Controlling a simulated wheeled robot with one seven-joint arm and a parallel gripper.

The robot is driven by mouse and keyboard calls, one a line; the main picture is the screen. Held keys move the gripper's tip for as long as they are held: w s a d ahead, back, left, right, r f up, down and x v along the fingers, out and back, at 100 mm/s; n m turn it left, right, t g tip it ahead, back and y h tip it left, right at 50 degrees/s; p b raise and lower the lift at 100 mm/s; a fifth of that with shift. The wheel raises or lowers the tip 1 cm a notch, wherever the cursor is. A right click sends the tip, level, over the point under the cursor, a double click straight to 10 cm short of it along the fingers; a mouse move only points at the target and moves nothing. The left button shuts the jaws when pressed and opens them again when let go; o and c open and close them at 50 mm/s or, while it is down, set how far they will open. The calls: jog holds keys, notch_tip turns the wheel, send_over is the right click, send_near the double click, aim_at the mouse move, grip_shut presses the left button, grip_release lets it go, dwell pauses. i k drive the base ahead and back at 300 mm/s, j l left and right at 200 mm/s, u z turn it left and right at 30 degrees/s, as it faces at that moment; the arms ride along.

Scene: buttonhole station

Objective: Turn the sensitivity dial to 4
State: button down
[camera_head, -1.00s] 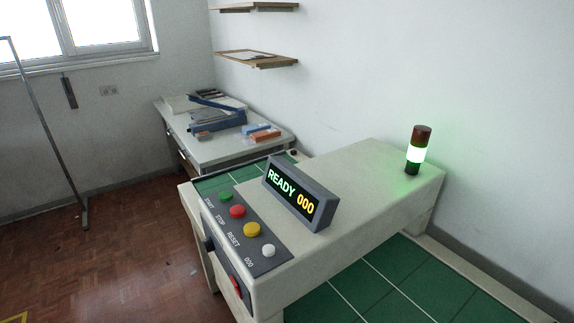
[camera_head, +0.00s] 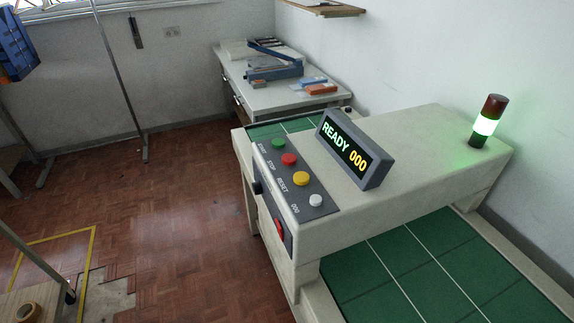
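A dark knob (camera_head: 257,188) sticks out from the front face of the pale machine (camera_head: 420,150), below the button panel (camera_head: 322,208). It is seen nearly edge-on and is probably the sensitivity dial; no numbers or pointer can be read. A red switch (camera_head: 280,229) sits on the same face, to the right of and below the knob. The display (camera_head: 354,150) on top reads READY 000. My gripper is not in view.
Green, red, yellow and white buttons line the panel. A signal tower (camera_head: 487,122) glows green. A green gridded surface (camera_head: 430,270) runs under the machine. A side table (camera_head: 290,98) stands behind. Wooden floor (camera_head: 180,215) left of the machine is mostly open.

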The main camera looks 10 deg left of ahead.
aim_at(257, 188)
jog(key=i+j+z, duration=0.1)
jog(key=j+z, duration=0.75)
jog(key=j, duration=0.2)
jog(key=i+j, duration=0.1)
jog(key=j, duration=1.3)
jog(key=j+u, duration=0.8)
jog(key=i+j+u, duration=0.15)
jog(key=j+u, duration=0.3)
